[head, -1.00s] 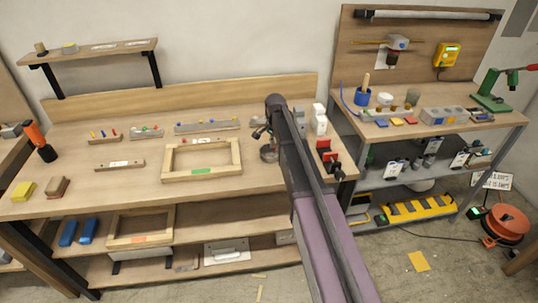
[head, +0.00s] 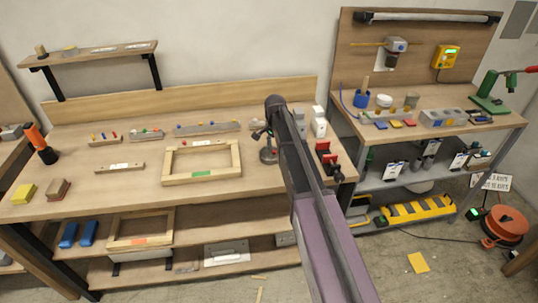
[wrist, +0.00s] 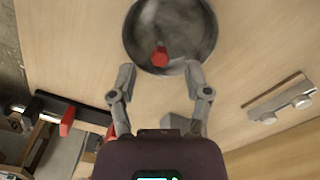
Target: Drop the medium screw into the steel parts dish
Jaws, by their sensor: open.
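The steel parts dish (wrist: 180,25) is a round grey bowl at the top middle of the wrist view. In the head view the dish (head: 268,157) stands on the workbench, just left of my arm. A red-headed piece, seemingly the medium screw (wrist: 159,57), shows inside the dish's outline near its lower rim. I cannot tell whether it rests on the dish's floor. My gripper (wrist: 160,71) is open, with its fingers apart on either side of the red piece and close to the dish's near rim. My arm hides part of the bench.
A wooden frame (head: 165,178) lies left of the dish. Racks with coloured pegs (head: 146,135) stand behind it. A red and black tool (head: 327,158) sits right of my arm, near the bench's right end.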

